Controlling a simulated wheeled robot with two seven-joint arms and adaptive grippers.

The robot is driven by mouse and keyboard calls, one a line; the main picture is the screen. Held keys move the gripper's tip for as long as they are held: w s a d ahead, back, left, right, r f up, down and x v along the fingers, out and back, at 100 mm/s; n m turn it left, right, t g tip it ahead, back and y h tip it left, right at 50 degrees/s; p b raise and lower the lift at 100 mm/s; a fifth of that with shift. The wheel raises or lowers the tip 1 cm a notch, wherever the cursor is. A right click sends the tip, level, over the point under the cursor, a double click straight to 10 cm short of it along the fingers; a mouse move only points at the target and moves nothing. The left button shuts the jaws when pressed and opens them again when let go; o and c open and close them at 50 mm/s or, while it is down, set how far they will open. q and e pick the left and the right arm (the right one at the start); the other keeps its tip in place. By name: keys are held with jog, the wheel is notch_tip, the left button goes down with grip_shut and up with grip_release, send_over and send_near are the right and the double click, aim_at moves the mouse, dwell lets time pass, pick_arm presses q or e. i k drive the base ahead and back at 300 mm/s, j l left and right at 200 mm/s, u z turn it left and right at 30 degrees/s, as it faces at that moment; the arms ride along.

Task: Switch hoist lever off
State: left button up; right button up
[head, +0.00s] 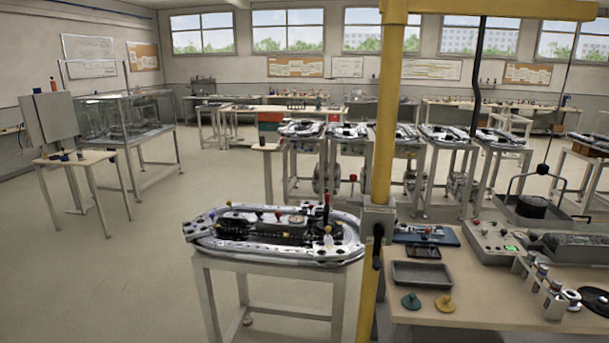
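The yellow hoist (386,110) has a tall post right of the picture's middle, with a beam running right along the top edge. A grey box is fixed to the post at about the height of the ring track table. A dark lever (377,252) on the front of this box points down. I cannot tell from its angle alone whether it is on or off. Neither of my grippers is in view.
A ring track (275,240) on a metal stand is left of the post. Right of it, a workbench (470,312) holds a grey tray (422,274), a control box (490,242) and small parts. A hoist cable hangs at right.

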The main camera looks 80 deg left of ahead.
aim_at(353, 177)
jog(key=u, duration=1)
jog(key=k+u, duration=0.1)
jog(key=u, duration=0.9)
jog(key=k+u, duration=0.1)
jog(key=u, duration=0.4)
jog(key=i+j, duration=0.5)
jog(key=i+j+z, duration=0.1)
jog(key=i+j, duration=0.35)
jog(key=j, duration=0.15)
jog(key=i+j, duration=0.45)
jog(key=j, duration=0.15)
